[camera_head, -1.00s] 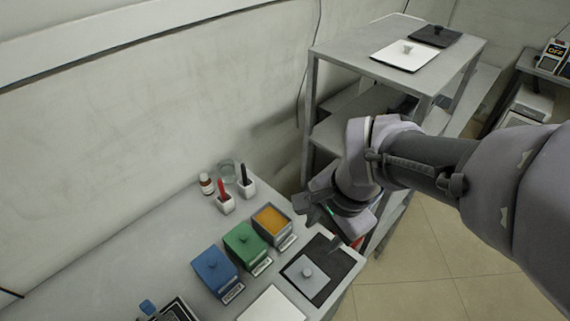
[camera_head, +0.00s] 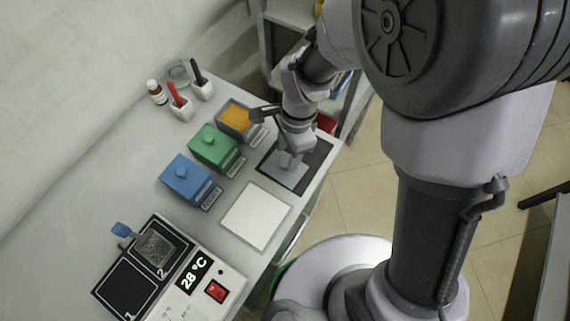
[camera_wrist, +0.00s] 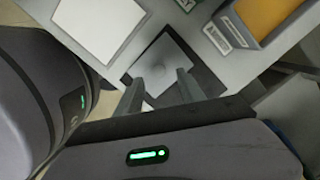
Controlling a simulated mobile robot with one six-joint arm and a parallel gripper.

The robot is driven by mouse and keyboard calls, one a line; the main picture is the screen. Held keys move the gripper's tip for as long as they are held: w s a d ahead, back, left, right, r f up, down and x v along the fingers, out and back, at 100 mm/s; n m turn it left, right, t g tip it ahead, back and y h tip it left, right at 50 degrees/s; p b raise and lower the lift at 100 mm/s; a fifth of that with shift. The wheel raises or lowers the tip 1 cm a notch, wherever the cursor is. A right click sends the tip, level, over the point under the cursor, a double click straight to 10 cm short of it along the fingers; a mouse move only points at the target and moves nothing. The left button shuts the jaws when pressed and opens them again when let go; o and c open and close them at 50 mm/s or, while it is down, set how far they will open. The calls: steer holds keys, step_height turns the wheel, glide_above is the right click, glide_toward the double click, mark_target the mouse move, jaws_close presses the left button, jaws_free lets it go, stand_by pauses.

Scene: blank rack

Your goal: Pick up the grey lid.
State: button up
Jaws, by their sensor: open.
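The grey lid (camera_head: 284,174) is a flat square plate with a knob. It lies on a dark mat (camera_head: 318,153) near the right edge of the table. In the wrist view the lid (camera_wrist: 160,62) lies just beyond my fingertips, with its round knob in the middle of it. My gripper (camera_wrist: 160,84) is open, with its two fingers apart and nothing between them. In the head view my gripper (camera_head: 289,157) is over the lid and hides part of it, including the knob. I cannot tell its exact height above the lid.
An open box with orange contents (camera_head: 236,117) stands left of my gripper. Lidded green (camera_head: 212,149) and blue (camera_head: 186,182) boxes stand nearby. A white plate (camera_head: 256,215) lies in front of the lid. A hot plate device (camera_head: 160,262) is at the front left. A shelf rack stands behind.

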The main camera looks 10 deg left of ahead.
mark_target(284, 163)
steer(key=f, duration=0.1)
steer(key=f+b, duration=0.1)
steer(key=f, duration=0.2)
steer(key=shift+s+a+b, duration=0.25)
steer(key=shift+a+b, duration=0.05)
steer(key=shift+b, duration=0.05)
steer(key=shift+r, duration=0.2)
jaws_close()
steer(key=shift+r, duration=0.1)
